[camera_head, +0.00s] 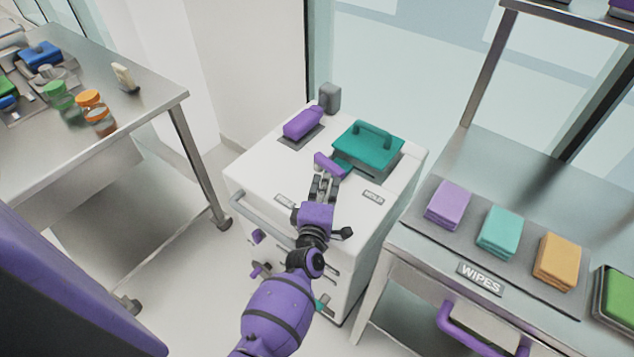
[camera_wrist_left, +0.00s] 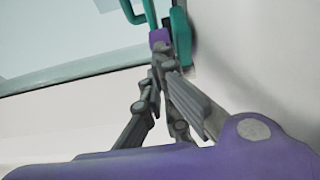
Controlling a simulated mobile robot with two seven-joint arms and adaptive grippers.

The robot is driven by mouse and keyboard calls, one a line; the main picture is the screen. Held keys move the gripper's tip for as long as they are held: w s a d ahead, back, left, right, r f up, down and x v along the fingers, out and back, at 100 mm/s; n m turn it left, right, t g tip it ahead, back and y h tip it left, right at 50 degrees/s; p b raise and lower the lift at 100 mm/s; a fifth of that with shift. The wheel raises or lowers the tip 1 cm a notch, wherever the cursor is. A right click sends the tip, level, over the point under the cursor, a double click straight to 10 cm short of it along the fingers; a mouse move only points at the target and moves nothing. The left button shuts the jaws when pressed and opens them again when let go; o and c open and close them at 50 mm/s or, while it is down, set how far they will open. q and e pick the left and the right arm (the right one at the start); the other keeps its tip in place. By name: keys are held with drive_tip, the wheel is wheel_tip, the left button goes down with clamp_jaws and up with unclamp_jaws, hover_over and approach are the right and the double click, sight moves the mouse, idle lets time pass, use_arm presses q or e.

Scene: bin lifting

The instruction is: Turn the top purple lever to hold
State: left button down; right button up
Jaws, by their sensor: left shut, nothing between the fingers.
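The top purple lever (camera_head: 328,164) sits on the white cabinet's top, just in front of a teal box. My left gripper (camera_head: 323,180) is shut and empty, its fingertips close to the near side of the lever. In the left wrist view the fingertips (camera_wrist_left: 160,58) are just below the purple lever (camera_wrist_left: 158,36); whether they touch it I cannot tell. A label that appears to read HOLD (camera_head: 373,197) lies right of the gripper. Another label (camera_head: 284,200), too small to read, lies left of it. My right gripper is not in view.
The teal box with a handle (camera_head: 368,146) and a purple container (camera_head: 303,122) stand on the white cabinet (camera_head: 260,175). A grey front rail (camera_head: 262,222) runs along the cabinet. A steel table with folded wipes (camera_head: 500,232) is close on the right; another table (camera_head: 150,105) is at the left.

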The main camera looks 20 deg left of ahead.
use_arm(q)
drive_tip(key=shift+w+d, duration=0.35)
drive_tip(key=shift+d, duration=0.1)
drive_tip(key=shift+w+d, duration=0.2)
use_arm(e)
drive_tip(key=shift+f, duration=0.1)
use_arm(q)
drive_tip(key=shift+w+d, duration=0.1)
drive_tip(key=shift+d, duration=0.05)
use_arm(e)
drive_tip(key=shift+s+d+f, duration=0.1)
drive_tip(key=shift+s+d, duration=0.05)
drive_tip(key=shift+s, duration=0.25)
